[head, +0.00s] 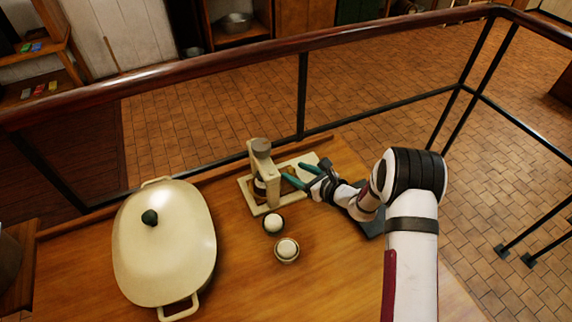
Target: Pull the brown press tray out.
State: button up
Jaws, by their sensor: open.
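A small cream press (262,160) with a grey-brown knob on top stands on the wooden table near the back rail. A small brown part, which looks like the press tray (259,184), shows low in the press. Its edges are too small to make out clearly. My gripper (294,172) has dark green fingers. It is just right of the press, with its fingers apart and pointing left toward it. I cannot tell whether a finger touches the tray. The fingers hide part of the press's right side.
Two small dark-rimmed cups with white rounded contents, one nearer the press (274,223) and one in front (287,250), stand before it. A large cream lidded pot (163,240) fills the table's left. A railing (300,48) runs behind. The table's front middle is clear.

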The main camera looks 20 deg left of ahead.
aim_at(289, 168)
jog(key=x, duration=0.5)
jog(key=shift+w+a+f, duration=0.15)
jog(key=shift+a, duration=0.15)
grip_shut()
jog(key=shift+d, duration=0.1)
dwell(1.0)
